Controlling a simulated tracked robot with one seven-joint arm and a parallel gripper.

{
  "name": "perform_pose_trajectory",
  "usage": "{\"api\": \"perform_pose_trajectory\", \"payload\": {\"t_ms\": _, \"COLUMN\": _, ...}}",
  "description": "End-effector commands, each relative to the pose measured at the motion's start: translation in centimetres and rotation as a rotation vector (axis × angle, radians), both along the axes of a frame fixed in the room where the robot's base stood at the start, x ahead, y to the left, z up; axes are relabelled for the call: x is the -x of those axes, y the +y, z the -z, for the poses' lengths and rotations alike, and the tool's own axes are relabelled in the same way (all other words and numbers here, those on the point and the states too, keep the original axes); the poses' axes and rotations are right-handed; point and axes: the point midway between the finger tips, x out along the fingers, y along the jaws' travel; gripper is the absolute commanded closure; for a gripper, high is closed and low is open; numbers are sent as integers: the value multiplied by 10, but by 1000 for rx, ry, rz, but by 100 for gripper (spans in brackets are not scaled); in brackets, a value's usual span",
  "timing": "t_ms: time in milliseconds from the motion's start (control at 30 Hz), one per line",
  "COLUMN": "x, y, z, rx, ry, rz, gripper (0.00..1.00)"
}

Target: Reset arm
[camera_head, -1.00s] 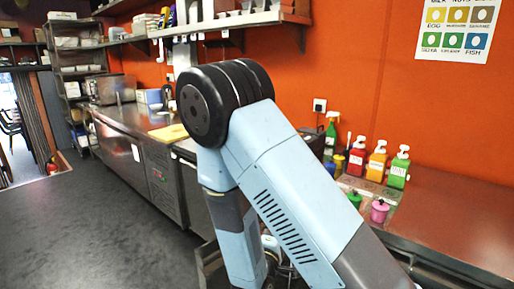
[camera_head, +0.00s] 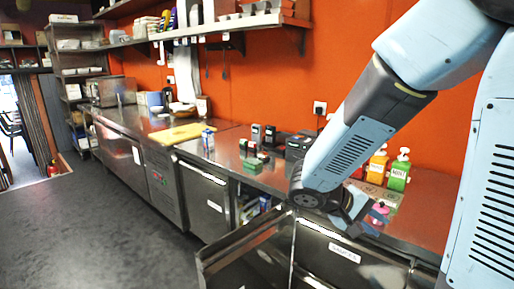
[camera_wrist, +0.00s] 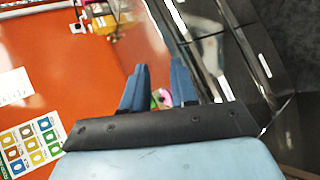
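My arm comes in from the right in the head view, and its forearm slants down to the left over the counter (camera_head: 430,213). My gripper (camera_head: 352,212) is low at the counter's front edge, close to a pink-topped container (camera_head: 379,211). In the wrist view, the two blue fingers of my gripper (camera_wrist: 158,85) stand apart. A small pink and green patch (camera_wrist: 162,98) shows between them and seems to lie beyond the fingers. I see nothing held.
A cabinet door (camera_head: 245,255) stands open below the counter, near my gripper. Orange (camera_head: 377,167) and green (camera_head: 398,172) bottles stand at the wall. A yellow board (camera_head: 182,133) lies further left. A shelf (camera_head: 225,26) runs overhead. The floor (camera_head: 95,225) at left is clear.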

Motion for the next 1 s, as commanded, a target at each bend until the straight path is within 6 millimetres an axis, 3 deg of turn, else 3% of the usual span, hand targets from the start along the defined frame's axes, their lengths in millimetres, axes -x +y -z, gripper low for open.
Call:
{"api": "perform_pose_trajectory", "payload": {"t_ms": 400, "x": 51, "y": 2, "z": -32, "rx": -477, "ry": -65, "rz": 116, "gripper": 72}}
{"api": "perform_pose_trajectory", "payload": {"t_ms": 700, "x": 72, "y": 20, "z": -69, "rx": -781, "ry": -230, "rz": 73, "gripper": 72}}
{"api": "perform_pose_trajectory", "payload": {"t_ms": 1000, "x": 84, "y": 39, "z": -113, "rx": -968, "ry": -431, "rz": -34, "gripper": 72}}
